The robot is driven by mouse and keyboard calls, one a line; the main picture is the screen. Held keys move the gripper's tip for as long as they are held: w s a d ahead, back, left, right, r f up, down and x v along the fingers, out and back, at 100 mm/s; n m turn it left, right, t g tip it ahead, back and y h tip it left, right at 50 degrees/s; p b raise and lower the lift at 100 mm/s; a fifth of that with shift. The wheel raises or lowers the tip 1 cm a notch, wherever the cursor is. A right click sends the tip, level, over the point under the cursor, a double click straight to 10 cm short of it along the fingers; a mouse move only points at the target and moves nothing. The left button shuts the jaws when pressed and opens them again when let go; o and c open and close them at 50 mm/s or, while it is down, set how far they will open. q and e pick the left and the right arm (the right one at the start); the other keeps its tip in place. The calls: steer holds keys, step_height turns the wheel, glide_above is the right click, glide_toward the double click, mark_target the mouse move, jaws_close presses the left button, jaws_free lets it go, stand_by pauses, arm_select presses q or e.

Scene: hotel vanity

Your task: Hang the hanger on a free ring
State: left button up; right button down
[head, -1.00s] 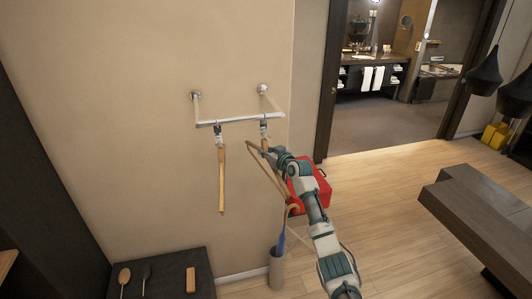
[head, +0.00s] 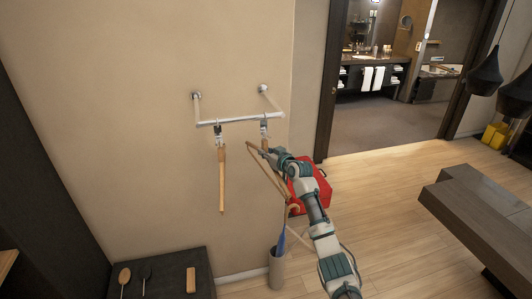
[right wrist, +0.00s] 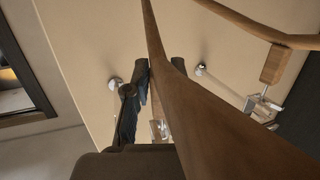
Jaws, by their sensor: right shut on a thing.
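A metal rail (head: 240,120) stands out from the wall with two ring fittings hanging from it. A wooden hanger (head: 222,180) hangs edge-on from the left ring (head: 219,134); a hanger (right wrist: 272,62) also shows at upper right in the right wrist view. My right gripper (head: 270,153) is shut on another wooden hanger (head: 255,155), just below the right ring (head: 264,129). This held hanger crosses the right wrist view (right wrist: 205,115) close to the camera. Its top lies close under the right ring; I cannot tell whether they are joined. My left gripper is out of view.
A red case (head: 318,188) stands on the floor behind my right arm. A grey cylindrical bin (head: 276,272) holds a blue item below the held hanger. A dark bench (head: 170,268) with brushes is at lower left. A dark table (head: 480,215) is at right; floor between is open.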

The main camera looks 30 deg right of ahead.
steer(key=shift+f, duration=0.4)
stand_by(0.4)
steer(key=c, duration=0.9)
jaws_free()
steer(key=s+d+r, duration=0.1)
steer(key=s+r, duration=0.1)
steer(key=s, duration=0.9)
steer(key=shift+s, duration=0.35)
steer(key=shift+f, duration=0.1)
